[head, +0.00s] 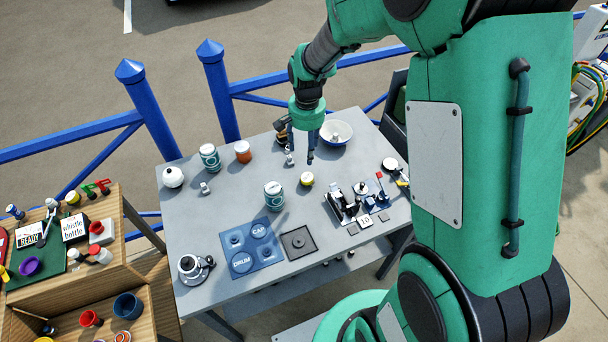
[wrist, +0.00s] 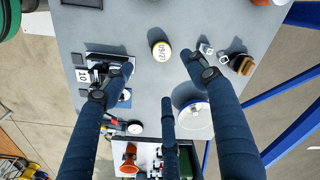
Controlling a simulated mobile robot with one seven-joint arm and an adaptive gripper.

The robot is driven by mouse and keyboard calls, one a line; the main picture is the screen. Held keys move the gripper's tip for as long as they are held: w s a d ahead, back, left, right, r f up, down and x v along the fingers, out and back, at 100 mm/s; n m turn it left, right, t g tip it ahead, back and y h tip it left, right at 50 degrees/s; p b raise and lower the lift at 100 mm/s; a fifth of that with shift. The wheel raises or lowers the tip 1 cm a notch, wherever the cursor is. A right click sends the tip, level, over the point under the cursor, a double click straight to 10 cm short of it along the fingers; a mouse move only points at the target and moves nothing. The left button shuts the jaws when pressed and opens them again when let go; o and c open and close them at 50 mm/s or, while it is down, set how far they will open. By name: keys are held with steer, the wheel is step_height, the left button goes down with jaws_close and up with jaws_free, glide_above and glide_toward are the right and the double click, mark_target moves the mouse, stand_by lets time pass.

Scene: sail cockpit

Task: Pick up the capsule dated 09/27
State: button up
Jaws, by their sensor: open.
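The capsule dated 09/27 (wrist: 161,50) stands on the grey table in the wrist view, with a pale top bearing the date and a yellowish body. In the head view a small yellow capsule with a pale top (head: 307,179), seemingly the same one, stands near the table's middle. My gripper (head: 303,148) is open and empty above the table, behind this capsule in the head view. In the wrist view my gripper (wrist: 160,76) has its dark fingers spread wide, with the capsule between the left and right fingertips and apart from all of them.
A white bowl (head: 337,134) stands close to my fingers. A small metallic item (wrist: 206,49) and a brown-topped one (wrist: 240,64) stand near the right finger. A teal-labelled can (head: 274,195) and a device with a "10" card (head: 345,207) flank the capsule. The grey table (head: 225,220) has clear gaps.

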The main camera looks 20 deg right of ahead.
steer(key=m, duration=0.1)
glide_above(307, 177)
step_height(307, 177, down, 5)
steer(key=shift+a+f+g, duration=0.1)
steer(key=shift+g, duration=0.2)
steer(key=shift+f, duration=0.1)
steer(key=shift+f+b, duration=0.5)
steer(key=shift+f, duration=3.75)
steer(key=shift+f+b, duration=0.55)
steer(key=shift+f, duration=2.05)
steer(key=shift+c, duration=0.2)
steer(key=c, duration=1.1)
